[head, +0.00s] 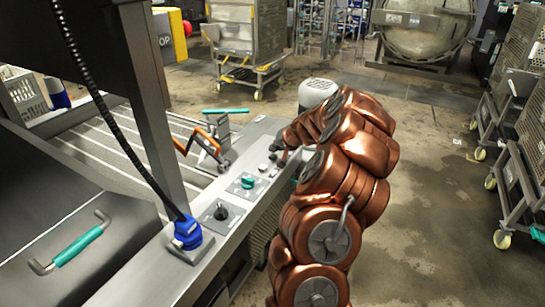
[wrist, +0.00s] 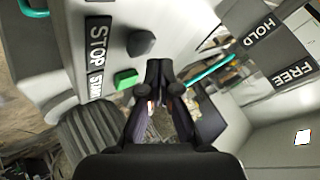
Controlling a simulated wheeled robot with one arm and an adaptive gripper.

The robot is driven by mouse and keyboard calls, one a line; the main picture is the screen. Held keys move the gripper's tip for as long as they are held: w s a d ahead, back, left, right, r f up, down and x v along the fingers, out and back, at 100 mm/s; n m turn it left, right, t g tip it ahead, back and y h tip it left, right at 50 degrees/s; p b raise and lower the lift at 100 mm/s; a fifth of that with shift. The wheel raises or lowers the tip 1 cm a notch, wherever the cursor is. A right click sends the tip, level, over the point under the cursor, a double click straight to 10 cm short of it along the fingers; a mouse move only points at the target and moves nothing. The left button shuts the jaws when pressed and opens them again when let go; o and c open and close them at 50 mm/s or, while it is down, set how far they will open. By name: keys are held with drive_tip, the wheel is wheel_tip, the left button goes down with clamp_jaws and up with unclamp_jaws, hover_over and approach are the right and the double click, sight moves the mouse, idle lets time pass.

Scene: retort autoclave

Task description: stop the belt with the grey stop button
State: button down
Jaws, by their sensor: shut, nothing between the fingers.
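The grey stop button (wrist: 140,43) stands out from the light panel in the wrist view, beside the black STOP label (wrist: 98,45). The green start button (wrist: 125,79) is below it, next to a partly hidden START label. My gripper (wrist: 163,70) has its fingers together, empty, just right of and below the grey button in that view. I cannot tell whether it touches the button. In the head view my gripper (head: 279,152) is low over the far end of the conveyor's side rail; the stop button cannot be made out clearly there.
The side rail also carries a teal knob (head: 248,181), a black knob (head: 221,212) and a blue fitting (head: 187,232) with a coiled cable. HOLD and FREE labels (wrist: 275,50) show at right.

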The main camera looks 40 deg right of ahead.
sight(274, 156)
drive_tip(key=shift+f, duration=0.15)
drive_tip(key=shift+f+b, duration=0.3)
drive_tip(key=shift+b, duration=0.15)
drive_tip(key=shift+f+b, duration=0.5)
idle(0.6)
drive_tip(key=shift+r, duration=0.1)
idle(0.4)
drive_tip(key=shift+r+p, duration=0.4)
drive_tip(key=shift+r, duration=0.45)
drive_tip(key=shift+r+p, duration=1.05)
drive_tip(key=shift+r, duration=1.45)
